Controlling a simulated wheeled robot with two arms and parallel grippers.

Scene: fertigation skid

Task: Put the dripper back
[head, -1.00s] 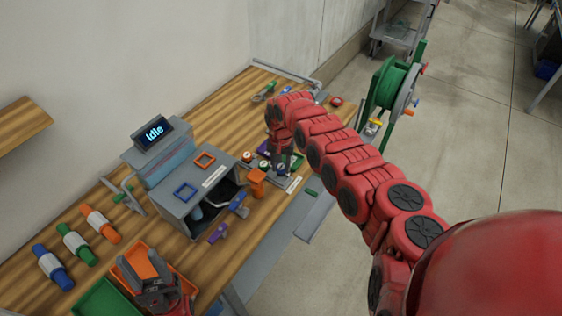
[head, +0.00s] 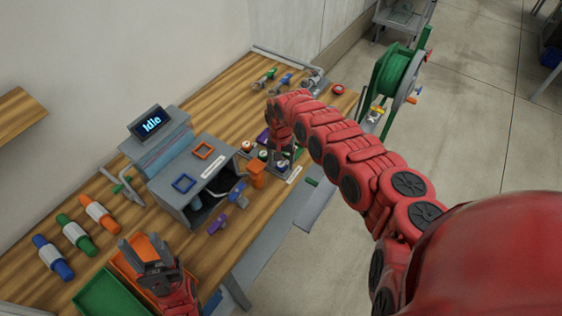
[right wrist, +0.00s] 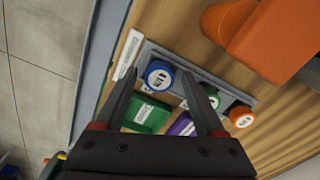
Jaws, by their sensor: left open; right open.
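No piece is clearly marked as the dripper, so I cannot tell which it is. In the right wrist view a grey rack (right wrist: 208,74) holds round capped pieces: blue (right wrist: 158,75), green (right wrist: 212,97) and orange (right wrist: 242,117). A green block (right wrist: 150,115) and a purple block (right wrist: 182,126) lie beside it. My right gripper (right wrist: 160,75) is open, its fingertips on either side of the blue piece in the picture; contact cannot be told. My left gripper (head: 150,253) is open over the orange bin (head: 125,272), with nothing visible in it.
A grey machine (head: 172,205) with an "Idle" display (head: 150,122) stands on the wooden bench. An orange container (head: 257,176) is right of it. A green bin (head: 105,296) and colored cylinders (head: 75,232) lie at left. A hose reel (head: 390,78) stands at the back right.

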